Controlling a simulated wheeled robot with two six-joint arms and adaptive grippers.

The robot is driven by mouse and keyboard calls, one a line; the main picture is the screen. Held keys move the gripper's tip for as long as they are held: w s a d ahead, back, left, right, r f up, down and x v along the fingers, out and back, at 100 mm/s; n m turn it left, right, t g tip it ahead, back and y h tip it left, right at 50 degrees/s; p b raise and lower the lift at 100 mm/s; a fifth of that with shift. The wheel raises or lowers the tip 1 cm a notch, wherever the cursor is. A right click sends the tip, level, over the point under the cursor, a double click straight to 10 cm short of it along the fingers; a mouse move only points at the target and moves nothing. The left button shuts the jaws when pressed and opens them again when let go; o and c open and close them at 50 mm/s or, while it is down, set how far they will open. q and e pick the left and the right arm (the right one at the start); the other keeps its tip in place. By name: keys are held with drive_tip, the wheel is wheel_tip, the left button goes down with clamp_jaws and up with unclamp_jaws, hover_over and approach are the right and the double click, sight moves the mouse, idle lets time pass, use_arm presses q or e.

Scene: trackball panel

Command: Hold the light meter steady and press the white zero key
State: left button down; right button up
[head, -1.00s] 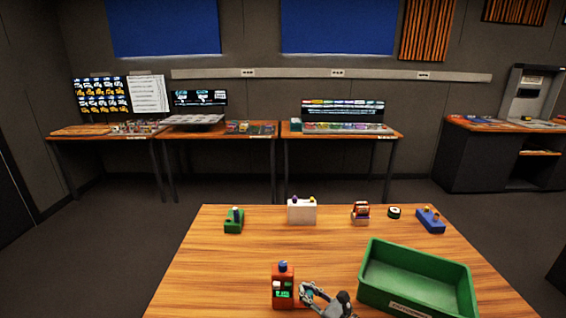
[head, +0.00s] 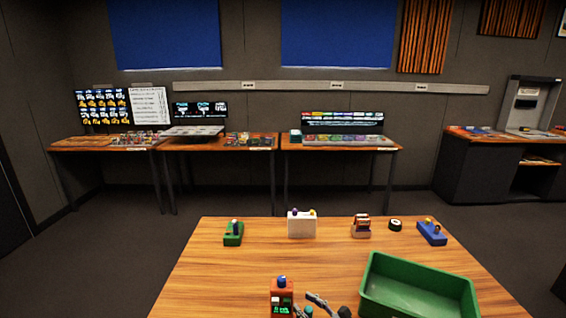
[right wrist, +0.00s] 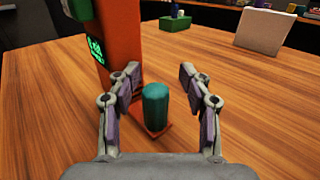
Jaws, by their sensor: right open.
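The light meter appears to be the upright orange-red device (head: 282,298) with a blue top and a lit green display, at the table's near edge. Its orange side and display (right wrist: 95,45) show at the left of the right wrist view. A small pale patch sits above the display in the head view; I cannot tell whether it is the white zero key. My right gripper (right wrist: 160,95) is open beside the meter. A teal upright cylinder (right wrist: 155,107) on an orange foot stands between its fingers, with gaps on both sides. My left gripper is not in view.
A green bin (head: 415,290) stands right of my right gripper. A green device (head: 233,233), a white box (head: 301,224), a red-and-beige device (head: 361,226), a dark round item (head: 395,225) and a blue device (head: 432,233) line the far edge. The table's middle is clear.

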drive_tip(key=shift+d, duration=0.1)
drive_tip(key=v, duration=1.2)
drive_tip(key=o, duration=0.3)
